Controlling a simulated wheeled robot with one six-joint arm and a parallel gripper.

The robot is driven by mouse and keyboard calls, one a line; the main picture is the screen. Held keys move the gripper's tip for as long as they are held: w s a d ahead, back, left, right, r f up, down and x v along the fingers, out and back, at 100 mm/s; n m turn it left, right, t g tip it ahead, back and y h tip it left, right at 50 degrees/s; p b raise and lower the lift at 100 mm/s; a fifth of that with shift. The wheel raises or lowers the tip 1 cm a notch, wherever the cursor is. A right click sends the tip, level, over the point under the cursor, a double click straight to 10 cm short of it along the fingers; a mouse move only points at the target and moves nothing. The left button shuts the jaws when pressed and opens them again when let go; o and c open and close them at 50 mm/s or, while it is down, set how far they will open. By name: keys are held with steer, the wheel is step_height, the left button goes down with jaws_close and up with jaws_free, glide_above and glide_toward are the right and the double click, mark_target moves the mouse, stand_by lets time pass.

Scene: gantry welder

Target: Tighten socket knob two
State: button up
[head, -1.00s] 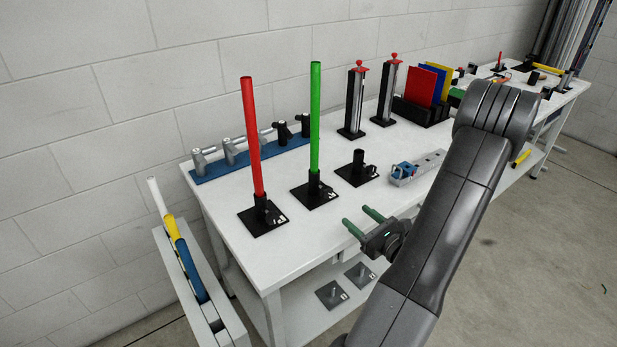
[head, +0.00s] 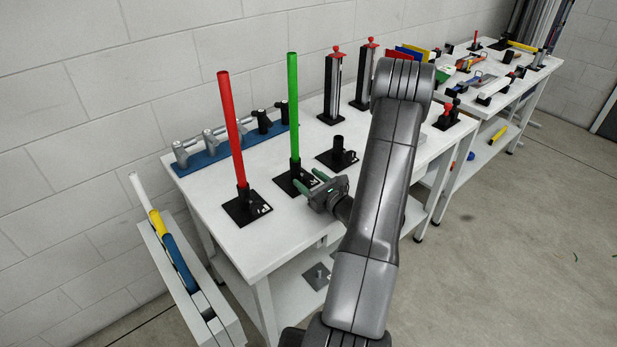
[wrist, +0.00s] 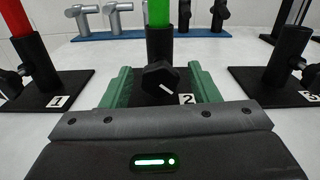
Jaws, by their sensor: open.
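Socket two (wrist: 159,48) is a black upright tube on a black base plate labelled 2 (wrist: 187,98), with the green rod (head: 293,105) standing upright in it. Its dark knob (wrist: 160,78) faces the wrist camera and has a white mark. My gripper (head: 308,180) is open at socket two. In the wrist view its green fingers (wrist: 162,86) lie left and right of the knob, with visible gaps on both sides. The head view does not show the knob clearly.
Socket one (head: 243,200) with the red rod (head: 231,130) stands to the left. Empty socket three (head: 339,152) stands to the right. A blue rack with grey and black fittings (head: 205,160) lies behind. Two dark posts with red tops (head: 334,90) stand farther back.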

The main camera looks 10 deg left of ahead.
steer(key=shift+w+a, duration=0.2)
steer(key=shift+a, duration=0.05)
steer(key=c, duration=1)
steer(key=shift+o, duration=0.2)
steer(key=shift+m, duration=0.3)
steer(key=shift+m+b, duration=0.65)
steer(key=shift+m, duration=2.05)
